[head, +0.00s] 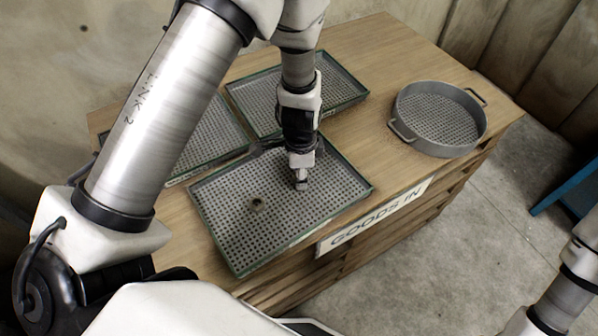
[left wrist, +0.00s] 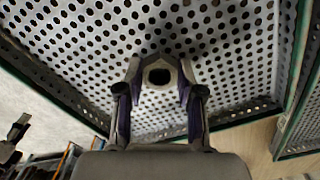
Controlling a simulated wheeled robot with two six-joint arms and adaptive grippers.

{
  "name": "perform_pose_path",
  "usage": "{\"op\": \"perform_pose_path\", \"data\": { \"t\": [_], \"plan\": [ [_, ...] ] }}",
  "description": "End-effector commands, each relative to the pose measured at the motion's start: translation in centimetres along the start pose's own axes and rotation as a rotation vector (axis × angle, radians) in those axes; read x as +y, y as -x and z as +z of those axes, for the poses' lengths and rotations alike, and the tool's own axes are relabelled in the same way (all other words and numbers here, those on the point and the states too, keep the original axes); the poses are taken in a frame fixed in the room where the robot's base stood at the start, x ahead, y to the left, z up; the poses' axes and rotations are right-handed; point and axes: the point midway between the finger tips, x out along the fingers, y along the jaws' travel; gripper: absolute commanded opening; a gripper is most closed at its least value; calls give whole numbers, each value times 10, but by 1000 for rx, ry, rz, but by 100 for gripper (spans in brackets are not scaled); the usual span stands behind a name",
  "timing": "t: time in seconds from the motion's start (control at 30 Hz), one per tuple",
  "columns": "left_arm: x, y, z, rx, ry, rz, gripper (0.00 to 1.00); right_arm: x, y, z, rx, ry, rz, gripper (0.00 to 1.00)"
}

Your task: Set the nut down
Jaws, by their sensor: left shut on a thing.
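My left gripper (head: 300,182) points down over the right part of the front perforated tray (head: 225,235). In the left wrist view the left gripper (left wrist: 160,78) has its fingers closed around a small nut (left wrist: 159,76) with a dark round hole. The tray's perforated floor (left wrist: 95,40) lies behind the nut; whether the nut touches it I cannot tell. My right gripper is outside the head view; only part of that arm shows at lower right.
Two more perforated trays stand behind, one at the back (head: 345,88) and one at the left (head: 215,137), partly hidden by my arm. A round sieve with handles (head: 440,140) stands at right on the wooden bench (head: 375,50). A "GOODS IN" sign (head: 375,217) is on the front edge.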

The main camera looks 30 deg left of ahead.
Motion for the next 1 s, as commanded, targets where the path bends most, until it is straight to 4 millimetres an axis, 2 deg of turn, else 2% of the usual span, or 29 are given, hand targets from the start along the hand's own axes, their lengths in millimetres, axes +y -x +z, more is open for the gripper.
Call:
{"op": "perform_pose_path", "data": {
  "t": [0.17, 0.2, 0.23, 0.27, 0.53, 0.67, 0.77, 1.0],
  "plan": [
    [0, -6, 0, 0, 0, 0, 0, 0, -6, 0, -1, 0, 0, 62],
    [0, -4, 0, 0, 0, 0, 47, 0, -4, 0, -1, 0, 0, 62],
    [0, -4, 0, 0, 0, 0, 58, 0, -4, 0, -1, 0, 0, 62],
    [0, -4, 0, 0, 0, 0, 62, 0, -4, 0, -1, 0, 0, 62],
    [0, -3, 0, 0, 0, 0, 62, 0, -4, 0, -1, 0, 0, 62],
    [0, 6, 0, 1, 0, -1, 62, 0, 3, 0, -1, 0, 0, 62],
    [-1, 23, -1, 3, 0, -4, 62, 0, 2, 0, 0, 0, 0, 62],
    [-1, 86, -1, 4, 1, -5, 62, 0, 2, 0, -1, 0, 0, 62]
  ]
}}
